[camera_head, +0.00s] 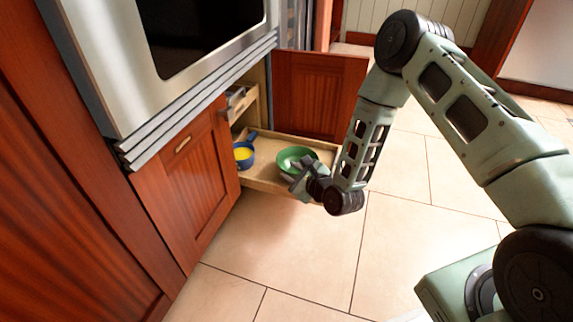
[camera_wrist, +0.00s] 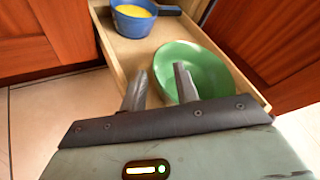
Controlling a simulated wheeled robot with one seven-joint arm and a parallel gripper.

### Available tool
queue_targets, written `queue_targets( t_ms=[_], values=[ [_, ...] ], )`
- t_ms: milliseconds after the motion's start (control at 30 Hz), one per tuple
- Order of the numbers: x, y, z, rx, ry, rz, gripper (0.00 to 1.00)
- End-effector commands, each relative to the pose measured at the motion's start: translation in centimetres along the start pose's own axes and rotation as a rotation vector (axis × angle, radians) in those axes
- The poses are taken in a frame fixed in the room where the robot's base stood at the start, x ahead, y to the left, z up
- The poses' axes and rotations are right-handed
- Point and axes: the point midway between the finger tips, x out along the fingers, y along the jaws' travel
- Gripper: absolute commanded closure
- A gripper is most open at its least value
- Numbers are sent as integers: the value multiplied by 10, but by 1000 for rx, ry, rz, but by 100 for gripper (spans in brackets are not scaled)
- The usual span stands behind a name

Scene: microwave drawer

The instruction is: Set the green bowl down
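The green bowl (camera_head: 293,155) is upright in the pulled-out wooden drawer (camera_head: 262,180), at its right end in the head view. In the wrist view the bowl (camera_wrist: 205,62) appears to rest on the drawer floor, though its underside is hidden. My gripper (camera_wrist: 160,70) is at the bowl's near rim. Its two fingers are apart, one over the inside of the bowl and one outside the rim. A visible gap separates them, and neither clearly presses on the bowl. In the head view my gripper (camera_head: 300,178) partly covers the bowl.
A blue pan (camera_wrist: 133,20) with yellow contents stands in the same drawer, left of the bowl. A red-brown cabinet door (camera_head: 318,95) stands open behind the drawer. The steel microwave (camera_head: 110,90) overhangs at upper left. The tiled floor (camera_head: 300,250) in front is clear.

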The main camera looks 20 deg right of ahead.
Motion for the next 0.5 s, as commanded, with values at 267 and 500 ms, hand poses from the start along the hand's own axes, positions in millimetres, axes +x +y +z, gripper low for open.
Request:
queue_targets(
  t_ms=[267, 500],
  values=[
    [-60, -2, 4, 4, 5, 1, 69],
    [-82, -1, 2, -6, 2, 3, 69]
  ],
)
